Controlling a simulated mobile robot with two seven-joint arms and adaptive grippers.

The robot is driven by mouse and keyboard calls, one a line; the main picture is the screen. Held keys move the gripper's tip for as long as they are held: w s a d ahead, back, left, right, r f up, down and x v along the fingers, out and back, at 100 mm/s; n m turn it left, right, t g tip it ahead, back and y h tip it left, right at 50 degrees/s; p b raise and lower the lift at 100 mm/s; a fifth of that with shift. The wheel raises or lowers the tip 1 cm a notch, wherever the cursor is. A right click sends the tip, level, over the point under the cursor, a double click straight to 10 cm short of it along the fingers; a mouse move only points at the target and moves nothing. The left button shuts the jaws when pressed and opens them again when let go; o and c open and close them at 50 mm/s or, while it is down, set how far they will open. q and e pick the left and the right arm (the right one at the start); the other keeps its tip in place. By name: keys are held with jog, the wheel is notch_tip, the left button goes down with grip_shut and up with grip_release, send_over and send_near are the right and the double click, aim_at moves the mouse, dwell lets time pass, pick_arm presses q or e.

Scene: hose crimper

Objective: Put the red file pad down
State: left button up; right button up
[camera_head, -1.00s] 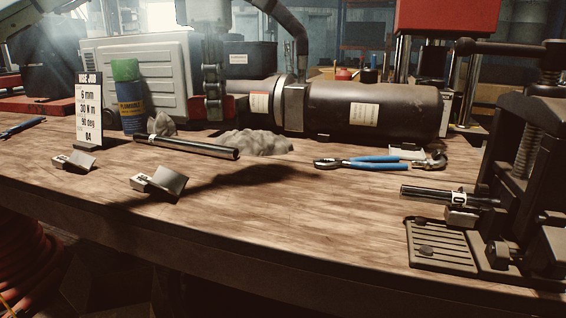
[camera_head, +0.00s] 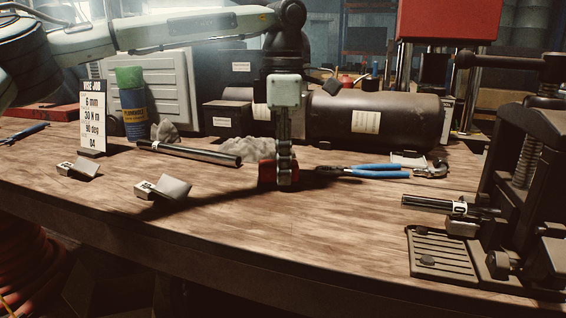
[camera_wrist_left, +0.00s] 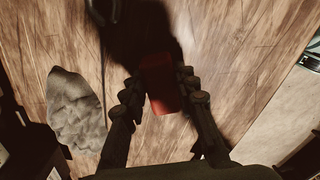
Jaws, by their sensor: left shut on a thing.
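The red file pad (camera_head: 265,174) is between the fingers of my left gripper (camera_head: 285,182), low over the middle of the wooden bench (camera_head: 300,225). In the left wrist view the pad (camera_wrist_left: 160,82) shows as a red block between the two dark fingers of my left gripper (camera_wrist_left: 162,92), which is shut on it. The pad's lower edge is at or very near the bench top; I cannot tell whether it touches. My right gripper is not in view.
Blue-handled pliers (camera_head: 365,171) lie just right of the gripper. A grey rag (camera_head: 250,150) and a dark tube (camera_head: 190,152) lie to its left. The bench front is clear.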

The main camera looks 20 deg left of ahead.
pick_arm(q)
jog(key=shift+f, duration=0.15)
jog(key=o, duration=1)
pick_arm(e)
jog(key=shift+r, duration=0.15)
pick_arm(q)
jog(key=shift+r, duration=0.3)
notch_tip(320, 180, up, 12)
jog(key=shift+f+p, duration=0.15)
jog(key=shift+p, duration=0.25)
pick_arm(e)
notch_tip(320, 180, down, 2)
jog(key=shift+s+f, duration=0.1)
